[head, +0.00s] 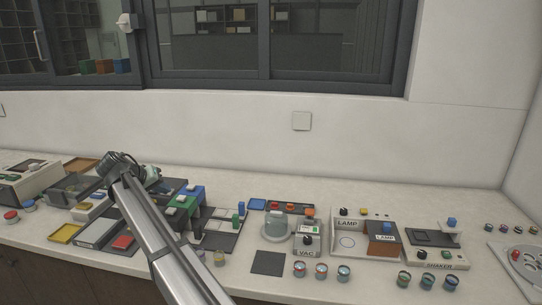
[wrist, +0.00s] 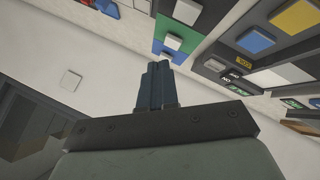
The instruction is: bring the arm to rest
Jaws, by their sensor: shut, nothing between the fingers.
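My arm (head: 160,235) reaches from the bottom of the head view up and left over the bench. My gripper is at its far end, above the left part of the bench, partly hidden by the wrist. In the wrist view my gripper (wrist: 157,82) shows its two dark fingers side by side, shut and empty. The fingertips are near a green panel with a white block (wrist: 187,11), apparently without touching it, though the gap is hard to judge.
Devices crowd the bench's left side, including a blue-topped unit (head: 190,192). A vacuum unit (head: 307,239), lamp station (head: 365,235) and shaker (head: 436,248) stand to the right. Several small round pots line the front.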

